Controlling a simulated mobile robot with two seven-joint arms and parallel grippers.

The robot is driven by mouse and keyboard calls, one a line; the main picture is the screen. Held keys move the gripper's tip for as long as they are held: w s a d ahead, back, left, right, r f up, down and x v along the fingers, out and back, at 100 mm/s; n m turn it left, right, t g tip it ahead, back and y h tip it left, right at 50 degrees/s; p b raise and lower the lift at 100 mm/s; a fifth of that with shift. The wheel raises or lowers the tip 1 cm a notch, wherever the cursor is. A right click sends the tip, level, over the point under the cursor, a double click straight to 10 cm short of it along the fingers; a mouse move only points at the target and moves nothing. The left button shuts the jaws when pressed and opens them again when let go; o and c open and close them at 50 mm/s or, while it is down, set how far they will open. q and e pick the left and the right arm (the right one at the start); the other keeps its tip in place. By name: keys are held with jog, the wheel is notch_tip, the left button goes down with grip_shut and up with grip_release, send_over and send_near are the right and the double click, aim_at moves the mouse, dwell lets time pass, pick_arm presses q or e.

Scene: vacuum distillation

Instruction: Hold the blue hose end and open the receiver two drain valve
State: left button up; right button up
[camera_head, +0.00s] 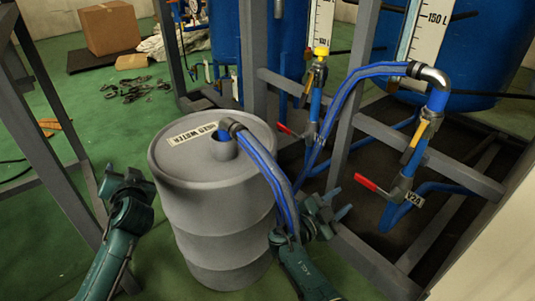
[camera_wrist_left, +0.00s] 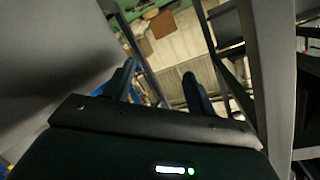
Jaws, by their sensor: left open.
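The blue hose (camera_head: 270,165) has one grey-cuffed end (camera_head: 232,127) at the opening in the grey drum's lid. Blue hose also runs from a metal elbow (camera_head: 430,75) down to the left; the low part of the run is partly hidden. My right gripper (camera_head: 338,204) is beside the hose, fingers apart, short of the red handle.
The grey drum (camera_head: 220,225) stands between my grippers. Grey frame posts (camera_head: 40,130) rise at left, and more frame bars (camera_head: 420,150) surround the valves. A second red-handled valve (camera_head: 287,130) is further back. Blue tanks (camera_head: 480,50) stand behind. Green floor is free at lower left.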

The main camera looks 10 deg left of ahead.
aim_at(233, 128)
pick_arm(q)
jog(key=d+r+n+g+y, duration=0.3)
jog(key=d+r+g+y, duration=0.3)
jog(key=y, duration=0.3)
jog(key=d+n+t, duration=0.1)
jog(key=d, duration=0.3)
jog(key=w+d+t+h, duration=0.1)
jog(key=d, duration=0.4)
jog(key=w+d+n, duration=0.1)
jog(key=d, duration=0.3)
jog(key=shift+w+d+r+n+t, duration=0.1)
jog(key=shift+d+r+n+t, duration=0.2)
jog(key=shift+d+t, duration=0.1)
jog(key=d+r+n+t+h, duration=0.15)
jog(key=d+t+h, duration=0.3)
jog(key=d, duration=0.95)
jog(key=shift+g, duration=0.35)
jog(key=x, duration=1.3)
jog(key=shift+w+d+f, duration=0.1)
jog(key=shift+w+f, duration=0.1)
jog(key=shift+f, duration=0.1)
jog(key=shift+c, duration=0.6)
